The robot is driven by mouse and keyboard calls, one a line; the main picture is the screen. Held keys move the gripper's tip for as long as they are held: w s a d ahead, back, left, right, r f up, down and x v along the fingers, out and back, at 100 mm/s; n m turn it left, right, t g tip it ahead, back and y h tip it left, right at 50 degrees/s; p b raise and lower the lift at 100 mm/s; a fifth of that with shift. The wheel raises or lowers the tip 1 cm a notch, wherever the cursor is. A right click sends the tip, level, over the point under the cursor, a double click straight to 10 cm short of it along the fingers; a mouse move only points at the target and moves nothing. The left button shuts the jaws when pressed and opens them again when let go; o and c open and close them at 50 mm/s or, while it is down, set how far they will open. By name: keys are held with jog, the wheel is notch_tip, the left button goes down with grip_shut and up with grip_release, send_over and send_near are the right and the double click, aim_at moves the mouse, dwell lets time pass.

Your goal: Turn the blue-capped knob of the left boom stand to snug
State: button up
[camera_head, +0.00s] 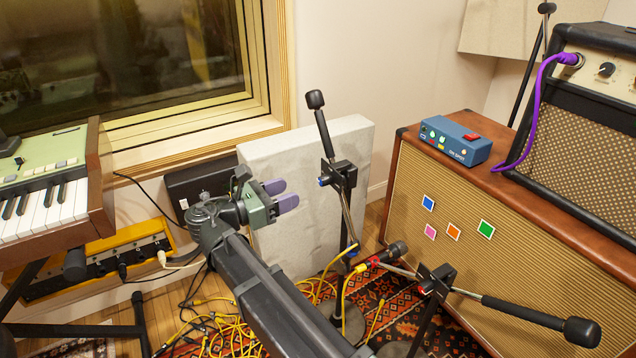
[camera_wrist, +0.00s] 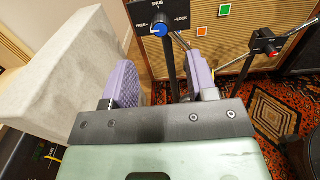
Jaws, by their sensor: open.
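The left boom stand (camera_head: 346,174) is upright beside the grey panel, its boom tilted up to the left. Its blue-capped knob (camera_head: 323,181) faces my gripper. In the wrist view the blue-capped knob (camera_wrist: 159,29) sits on a black plate marked FREE, SNUG and LOCK, with SNUG at the top. I cannot tell surely which mark it points to. My gripper (camera_head: 281,194) is open and empty, left of the knob and apart from it. In the wrist view the purple fingers of my gripper (camera_wrist: 163,82) are spread, with the knob beyond them, roughly centred between them.
A second boom stand with a red-capped knob (camera_wrist: 273,51) stands to the right; its boom reaches low across the brown amp cabinet (camera_head: 540,230). The grey panel (camera_head: 300,220) is close behind my gripper. Yellow cables (camera_head: 225,325) lie on the floor. A keyboard (camera_head: 45,205) is at left.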

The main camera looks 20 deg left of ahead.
aim_at(321, 183)
jog(key=x, duration=0.9)
jog(key=c, duration=0.9)
jog(key=shift+m, duration=0.4)
jog(key=m, duration=0.3)
jog(key=shift+d+m, duration=0.1)
jog(key=shift+m, duration=0.2)
jog(key=m, duration=0.4)
jog(key=shift+s+f+m, duration=0.1)
jog(key=shift+m, duration=0.2)
jog(key=m, duration=0.4)
jog(key=shift+m+b, duration=0.3)
jog(key=shift+b, duration=0.05)
jog(key=m, duration=0.4)
jog(key=shift+f+h, duration=0.1)
jog(key=shift+h, duration=0.2)
jog(key=shift+m, duration=0.4)
